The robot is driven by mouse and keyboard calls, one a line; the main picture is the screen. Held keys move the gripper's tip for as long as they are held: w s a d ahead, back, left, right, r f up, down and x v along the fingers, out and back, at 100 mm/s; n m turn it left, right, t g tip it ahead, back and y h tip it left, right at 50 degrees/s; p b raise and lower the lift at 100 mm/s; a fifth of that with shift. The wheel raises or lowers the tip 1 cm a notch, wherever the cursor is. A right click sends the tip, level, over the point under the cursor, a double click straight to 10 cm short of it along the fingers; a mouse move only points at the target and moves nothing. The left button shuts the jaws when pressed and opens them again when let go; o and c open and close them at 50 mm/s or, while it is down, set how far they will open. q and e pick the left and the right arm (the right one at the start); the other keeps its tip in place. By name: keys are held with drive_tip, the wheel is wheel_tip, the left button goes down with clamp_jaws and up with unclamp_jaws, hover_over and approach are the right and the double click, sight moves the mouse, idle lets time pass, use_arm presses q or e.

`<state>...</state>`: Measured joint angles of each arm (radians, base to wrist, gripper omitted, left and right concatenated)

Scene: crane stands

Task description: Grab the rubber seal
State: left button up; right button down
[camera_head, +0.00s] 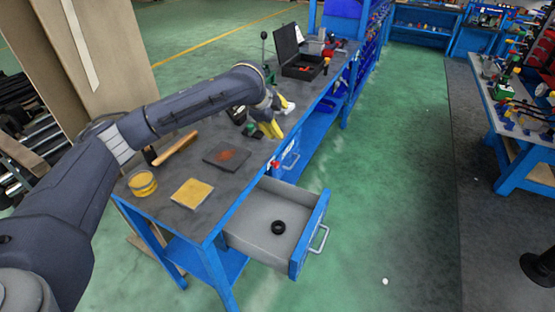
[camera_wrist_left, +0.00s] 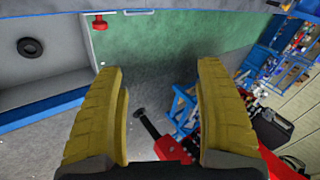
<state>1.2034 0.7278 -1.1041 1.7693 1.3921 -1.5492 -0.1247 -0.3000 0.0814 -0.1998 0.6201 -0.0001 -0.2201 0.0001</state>
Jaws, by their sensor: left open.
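The rubber seal (camera_head: 278,227) is a small black ring lying on the grey floor of the open drawer (camera_head: 262,211). In the left wrist view the seal (camera_wrist_left: 30,47) shows at the upper left, inside the drawer. My left gripper (camera_head: 272,130) has yellow fingers and is above the workbench near its right edge, up and back from the drawer. In the left wrist view its fingers (camera_wrist_left: 160,100) are wide apart with nothing gripped between them. My right gripper is in neither view.
The workbench (camera_head: 185,217) holds a yellow tin (camera_head: 142,183), a yellow square pad (camera_head: 192,194), a dark plate (camera_head: 227,156) and an open black case (camera_head: 298,62). The blue drawer front with its handle (camera_head: 320,240) juts over open green floor (camera_head: 385,190).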

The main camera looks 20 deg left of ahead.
use_arm(q)
drive_tip(key=s+d+f+m+g, duration=0.2)
drive_tip(key=s+d+f+g, duration=0.2)
drive_tip(key=s+f, duration=0.5)
drive_tip(key=m+g+y, duration=0.2)
drive_tip(key=g, duration=0.1)
hover_over(278, 226)
wheel_tip(278, 226, down, 8)
drive_tip(key=shift+m, duration=0.3)
drive_tip(key=f, duration=1)
drive_tip(key=shift+d+f, duration=0.2)
drive_tip(key=shift+f, duration=0.15)
drive_tip(key=shift+a+f, duration=0.1)
drive_tip(key=shift+f, duration=3)
drive_tip(key=c, duration=1.2)
